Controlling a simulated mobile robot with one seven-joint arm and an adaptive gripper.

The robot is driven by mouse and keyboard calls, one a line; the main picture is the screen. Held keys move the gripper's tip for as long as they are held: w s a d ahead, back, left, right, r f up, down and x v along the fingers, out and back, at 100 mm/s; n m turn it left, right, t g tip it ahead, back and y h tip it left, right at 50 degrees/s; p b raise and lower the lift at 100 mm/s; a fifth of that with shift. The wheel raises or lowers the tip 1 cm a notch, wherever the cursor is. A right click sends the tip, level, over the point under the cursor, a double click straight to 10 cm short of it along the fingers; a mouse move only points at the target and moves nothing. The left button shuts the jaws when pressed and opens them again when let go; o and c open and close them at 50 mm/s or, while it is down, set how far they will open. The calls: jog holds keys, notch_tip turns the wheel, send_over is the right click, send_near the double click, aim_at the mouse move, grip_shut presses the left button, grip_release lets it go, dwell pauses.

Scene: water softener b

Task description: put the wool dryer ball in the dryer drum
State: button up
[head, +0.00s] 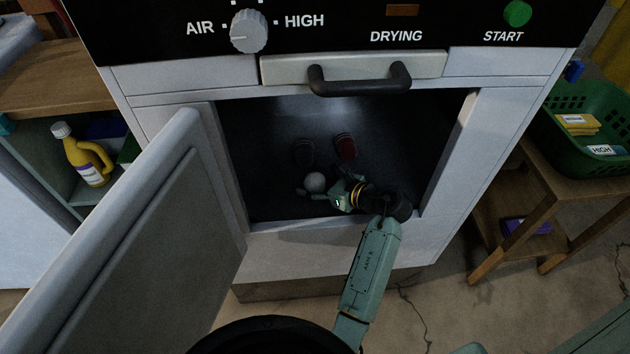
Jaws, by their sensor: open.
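The pale grey wool dryer ball (315,182) is inside the dark dryer drum (270,135), near its front left. My gripper (316,190) reaches into the drum through the open front, with its fingers around or beside the ball. It is open. Whether the fingers touch the ball is too small to tell. The dryer door (130,255) stands open to the left.
The lint drawer with a dark handle (358,80) is above the opening. A green basket (590,125) stands on a wooden table at right.

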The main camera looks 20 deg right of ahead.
jog(key=shift+r, duration=0.3)
jog(key=b+v, duration=0.2)
jog(key=v, duration=0.9)
jog(key=shift+s+d+b, duration=0.25)
jog(key=shift+b, duration=0.15)
jog(key=shift+s+d, duration=0.1)
jog(key=shift+s, duration=0.05)
